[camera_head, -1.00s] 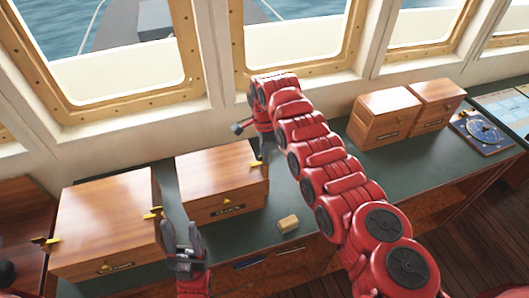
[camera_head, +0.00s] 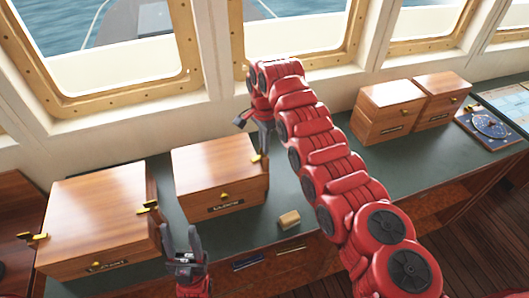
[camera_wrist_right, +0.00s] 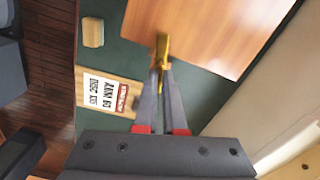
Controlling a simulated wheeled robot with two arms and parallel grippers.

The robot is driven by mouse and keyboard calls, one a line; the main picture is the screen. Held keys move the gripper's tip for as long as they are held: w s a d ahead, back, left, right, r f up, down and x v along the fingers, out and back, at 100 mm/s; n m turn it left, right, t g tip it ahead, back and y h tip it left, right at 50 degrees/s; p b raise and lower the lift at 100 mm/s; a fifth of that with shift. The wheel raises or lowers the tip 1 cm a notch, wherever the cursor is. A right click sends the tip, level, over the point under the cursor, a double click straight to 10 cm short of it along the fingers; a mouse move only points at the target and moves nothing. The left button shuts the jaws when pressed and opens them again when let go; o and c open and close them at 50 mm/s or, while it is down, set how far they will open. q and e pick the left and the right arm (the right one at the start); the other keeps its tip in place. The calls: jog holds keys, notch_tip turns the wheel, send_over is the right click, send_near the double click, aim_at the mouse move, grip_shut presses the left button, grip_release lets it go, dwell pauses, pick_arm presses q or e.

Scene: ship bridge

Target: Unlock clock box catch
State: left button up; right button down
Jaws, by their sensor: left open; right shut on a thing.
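The middle wooden box (camera_head: 215,170) stands shut on the green desk, with a small dark front label I cannot read reliably. A yellow catch (camera_head: 255,158) is on its right side. My right gripper (camera_head: 266,143) is beside that side. In the right wrist view my right gripper (camera_wrist_right: 160,75) is shut with its fingertips on the yellow catch (camera_wrist_right: 161,45), at the edge of the box lid (camera_wrist_right: 205,28). My left gripper (camera_head: 182,238) is open and empty, in front of the gap between the middle box and the left box.
A larger wooden box (camera_head: 100,215) with yellow catches stands at left. A small tan block (camera_head: 289,220) lies near the desk's front edge. Two wooden boxes (camera_head: 390,110) and a blue chart board (camera_head: 488,125) are farther right.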

jog(key=n+b, duration=0.2)
jog(key=b, duration=0.1)
jog(key=n+b, duration=0.1)
jog(key=shift+f+n+b, duration=0.25)
jog(key=shift+n+b, duration=0.05)
jog(key=shift+n, duration=0.1)
jog(key=n+b, duration=0.1)
jog(key=n, duration=0.1)
jog(key=shift+r+n+b, duration=0.2)
jog(key=shift+n+b, duration=0.1)
jog(key=shift+b, duration=0.05)
jog(key=n, duration=0.3)
jog(key=shift+n+b, duration=0.3)
jog(key=shift+b, duration=0.05)
jog(key=n, duration=0.4)
jog(key=shift+r+n, duration=0.1)
jog(key=shift+n, duration=0.2)
jog(key=c, duration=1)
grip_release()
